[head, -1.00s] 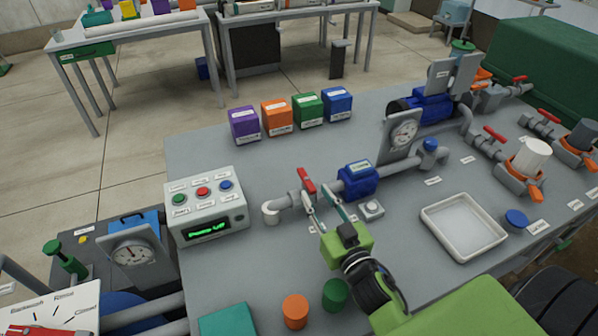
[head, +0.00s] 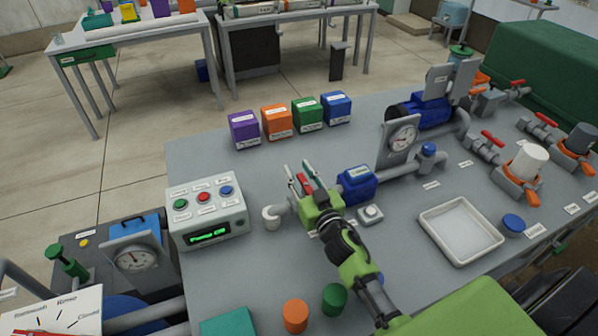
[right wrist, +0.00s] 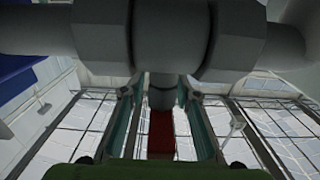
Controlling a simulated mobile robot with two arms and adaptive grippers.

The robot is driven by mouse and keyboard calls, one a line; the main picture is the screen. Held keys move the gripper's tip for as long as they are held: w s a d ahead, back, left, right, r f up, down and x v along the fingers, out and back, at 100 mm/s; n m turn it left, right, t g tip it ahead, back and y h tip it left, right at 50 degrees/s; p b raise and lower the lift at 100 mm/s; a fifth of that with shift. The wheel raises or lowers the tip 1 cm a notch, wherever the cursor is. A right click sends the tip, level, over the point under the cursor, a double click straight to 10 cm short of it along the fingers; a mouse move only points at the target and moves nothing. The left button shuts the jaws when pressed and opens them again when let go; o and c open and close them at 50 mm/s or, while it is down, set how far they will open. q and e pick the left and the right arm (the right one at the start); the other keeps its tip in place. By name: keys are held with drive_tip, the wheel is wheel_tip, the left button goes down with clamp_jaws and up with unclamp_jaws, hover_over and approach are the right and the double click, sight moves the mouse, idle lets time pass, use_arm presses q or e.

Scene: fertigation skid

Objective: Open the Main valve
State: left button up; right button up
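A valve with a red lever handle (head: 302,181) sits on the grey pipe (head: 283,206), between the white elbow and a blue box-shaped unit (head: 356,186). My right gripper (head: 299,174) is at this valve, with one finger on each side of the red handle. In the right wrist view the red handle (right wrist: 160,134) stands between the two teal fingers, with gaps on both sides, and the grey valve body (right wrist: 172,40) fills the top. The gripper hides part of the valve, and its label is not readable. My left gripper is not in view.
A control box with buttons and a green display (head: 207,211) stands left of the valve. A white button unit (head: 370,214) is close right of my gripper. Several coloured boxes (head: 277,122) stand behind. A white tray (head: 462,255) lies right. A pressure gauge (head: 402,138) stands on the pipe.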

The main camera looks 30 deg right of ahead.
clamp_jaws()
